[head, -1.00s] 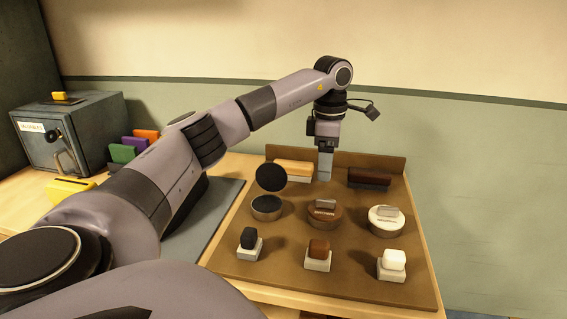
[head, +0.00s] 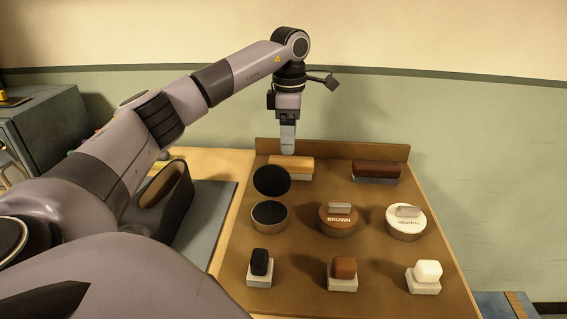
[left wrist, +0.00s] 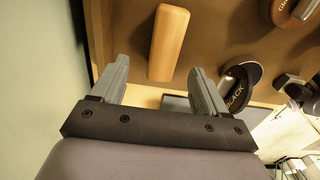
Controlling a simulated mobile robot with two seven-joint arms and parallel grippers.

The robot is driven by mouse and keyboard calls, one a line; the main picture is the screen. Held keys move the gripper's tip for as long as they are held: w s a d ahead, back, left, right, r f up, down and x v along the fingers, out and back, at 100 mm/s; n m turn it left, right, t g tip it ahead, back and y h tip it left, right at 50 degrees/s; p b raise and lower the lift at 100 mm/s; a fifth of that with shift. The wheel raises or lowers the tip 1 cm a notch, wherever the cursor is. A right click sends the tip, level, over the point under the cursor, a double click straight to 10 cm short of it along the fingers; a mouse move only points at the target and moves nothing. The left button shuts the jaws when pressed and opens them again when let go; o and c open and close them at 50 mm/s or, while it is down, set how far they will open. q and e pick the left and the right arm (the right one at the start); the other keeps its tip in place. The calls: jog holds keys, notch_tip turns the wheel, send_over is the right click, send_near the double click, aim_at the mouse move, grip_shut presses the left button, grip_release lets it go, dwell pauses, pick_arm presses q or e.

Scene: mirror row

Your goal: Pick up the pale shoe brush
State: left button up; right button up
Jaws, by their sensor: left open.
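The pale shoe brush (head: 298,168), a light wooden block over a grey-white base, lies at the back left of the brown board. My left gripper (head: 288,150) is open and empty above it, its fingertips overlapping the brush's back edge in the head view. In the left wrist view the brush (left wrist: 168,42) shows lengthwise beyond and between the two open fingertips (left wrist: 160,72), apart from both. A dark brown brush (head: 376,170) lies to its right on the board. My right gripper is not in view.
An open black tin (head: 268,213) with raised lid stands just in front of the pale brush. Brown (head: 338,217) and neutral (head: 406,218) tins stand to its right. Several small daubers line the front. The board (head: 330,185) has a raised back edge.

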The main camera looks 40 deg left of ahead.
aim_at(291, 160)
pick_arm(q)
jog(key=shift+s+d+f, duration=0.1)
jog(key=shift+d+f, duration=0.15)
jog(key=shift+f, duration=1.55)
jog(key=shift+d+f, duration=0.2)
jog(key=shift+f, duration=1.55)
jog(key=c, duration=1.1)
